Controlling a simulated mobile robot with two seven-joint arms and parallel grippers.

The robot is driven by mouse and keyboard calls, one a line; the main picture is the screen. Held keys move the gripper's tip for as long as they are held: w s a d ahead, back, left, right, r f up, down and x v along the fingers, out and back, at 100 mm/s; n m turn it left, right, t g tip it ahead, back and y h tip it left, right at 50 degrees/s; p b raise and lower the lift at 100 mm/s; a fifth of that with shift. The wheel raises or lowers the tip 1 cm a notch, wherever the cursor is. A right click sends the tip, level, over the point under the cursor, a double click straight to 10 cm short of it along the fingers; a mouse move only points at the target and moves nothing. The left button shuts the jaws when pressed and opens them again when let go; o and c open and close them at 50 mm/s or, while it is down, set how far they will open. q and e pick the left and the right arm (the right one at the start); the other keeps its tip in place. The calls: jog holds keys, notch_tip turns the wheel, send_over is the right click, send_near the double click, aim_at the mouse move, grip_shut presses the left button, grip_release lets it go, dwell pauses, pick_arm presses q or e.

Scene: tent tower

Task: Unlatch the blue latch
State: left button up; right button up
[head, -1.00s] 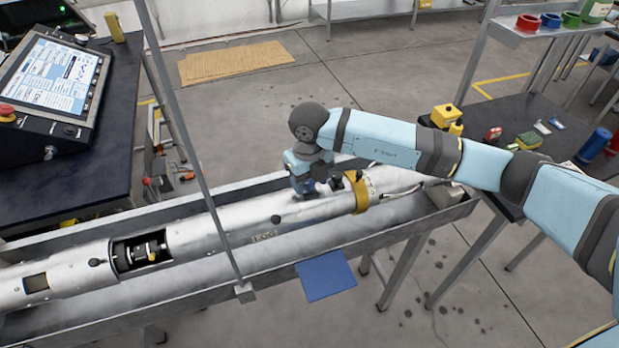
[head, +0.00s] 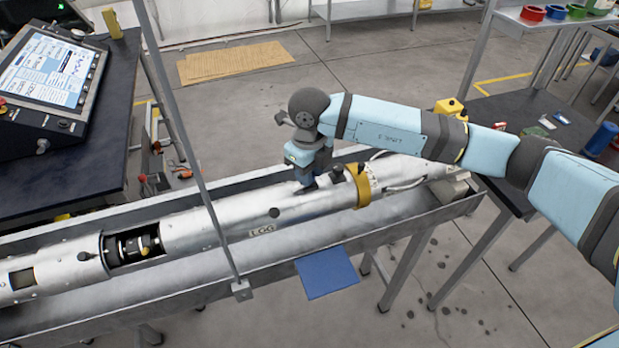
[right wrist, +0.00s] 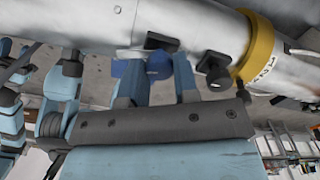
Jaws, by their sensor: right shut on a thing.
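The silver tube (head: 215,222) lies along a metal trough, with a yellow-gold collar (head: 361,187) toward its right end. My right gripper (head: 306,184) reaches down onto the top of the tube, left of the collar. In the right wrist view, my right gripper (right wrist: 160,78) has one finger on either side of the blue latch (right wrist: 159,65) and is shut on it. A black knob (right wrist: 213,66) sits close beside the right finger, toward the collar. In the head view the fingers hide most of the latch. My left gripper is not in view.
The grey trough (head: 150,292) runs under the tube. A thin grey post (head: 190,150) stands in front of it. A blue panel (head: 327,273) hangs at the trough's near side. A control screen (head: 47,72) sits at left; a dark table (head: 512,110) stands at right.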

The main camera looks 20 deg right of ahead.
jog(key=n+b, duration=0.3)
jog(key=b, duration=0.1)
jog(key=shift+f+n, duration=0.25)
jog(key=shift+n, duration=0.15)
jog(key=n+b, duration=0.6)
jog(key=b, duration=0.1)
jog(key=n+b, duration=0.2)
jog(key=shift+r+n, duration=0.1)
jog(key=shift+n, duration=0.2)
jog(key=shift+n+b, duration=0.5)
jog(key=shift+n, duration=0.1)
jog(key=shift+r+n, duration=0.1)
jog(key=shift+n, duration=0.3)
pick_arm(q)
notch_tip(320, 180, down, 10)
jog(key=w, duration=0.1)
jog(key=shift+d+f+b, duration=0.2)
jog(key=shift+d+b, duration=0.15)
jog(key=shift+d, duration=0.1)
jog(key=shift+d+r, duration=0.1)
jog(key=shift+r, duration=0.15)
pick_arm(e)
jog(key=shift+r, duration=0.1)
